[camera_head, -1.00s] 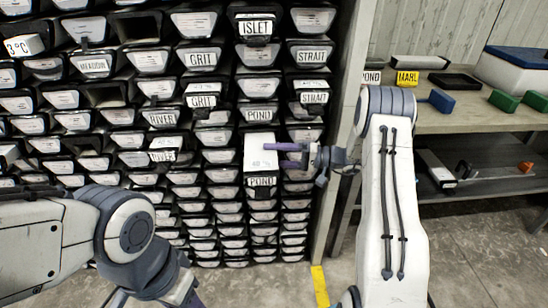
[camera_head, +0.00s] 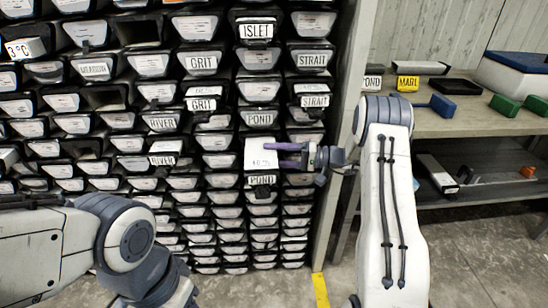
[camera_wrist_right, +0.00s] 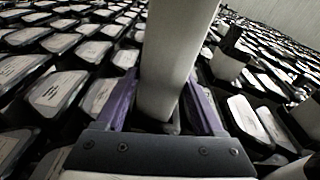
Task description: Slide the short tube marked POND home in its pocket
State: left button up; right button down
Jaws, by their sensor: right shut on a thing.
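The short white tube (camera_head: 257,149) is in the rack column with POND labels, in the head view. A POND label (camera_head: 262,180) sits just below it, and another POND label (camera_head: 259,118) is above. My right gripper (camera_head: 285,155) reaches in from the right with its purple fingers on the tube. In the right wrist view the pale tube (camera_wrist_right: 168,65) runs between the two purple fingers of the right gripper (camera_wrist_right: 160,112), which is shut on it. How deep the tube sits in its pocket I cannot tell.
Black-framed pockets with pale liner ends surround the tube closely, some sticking out, such as one above RIVER (camera_head: 168,149). A rack post (camera_head: 345,110) stands right of the column. A shelf (camera_head: 470,120) holds a MARL label (camera_head: 408,83) and blue and green blocks.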

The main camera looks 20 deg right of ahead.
jog(key=shift+w+d+r+b, duration=0.1)
jog(key=shift+w+d+b, duration=0.2)
jog(key=shift+w, duration=0.35)
jog(key=shift+w+d+b, duration=0.1)
jog(key=shift+w+b, duration=0.25)
jog(key=shift+w, duration=0.25)
grip_release()
jog(key=v, duration=1)
jog(key=shift+s+d, duration=0.2)
